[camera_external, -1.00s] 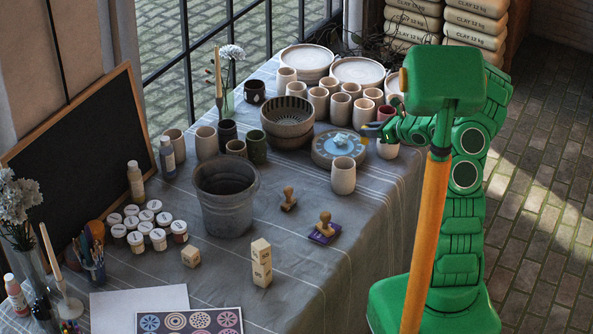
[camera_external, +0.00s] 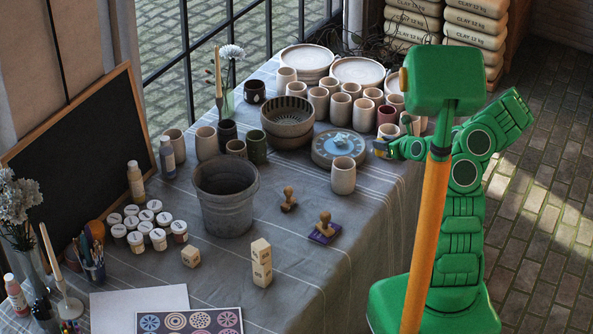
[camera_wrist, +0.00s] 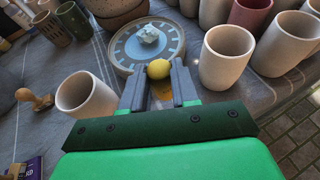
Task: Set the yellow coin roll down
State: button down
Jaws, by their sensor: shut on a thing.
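The yellow coin roll (camera_wrist: 159,69) shows as a rounded yellow end between my fingertips in the wrist view. My gripper (camera_wrist: 158,82) is shut on it, with one grey finger on each side. An orange-brown patch shows lower between the fingers; I cannot tell whether it belongs to the roll. In the external view my gripper (camera_external: 380,148) is near the table's right edge, just right of a round blue-faced disc (camera_external: 323,152). The roll is not clear there. I cannot tell whether the roll touches the table.
A pale lump (camera_wrist: 148,35) sits on the disc. A beige cup (camera_wrist: 87,98) stands left of my gripper and another cup (camera_wrist: 226,56) close to its right. A dark red cup (camera_wrist: 249,14) and more cups are behind.

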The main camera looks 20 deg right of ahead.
jog(key=shift+f, duration=3.9)
jog(key=shift+f, duration=0.15)
jog(key=c, duration=0.9)
grip_release()
jog(key=shift+o, duration=0.2)
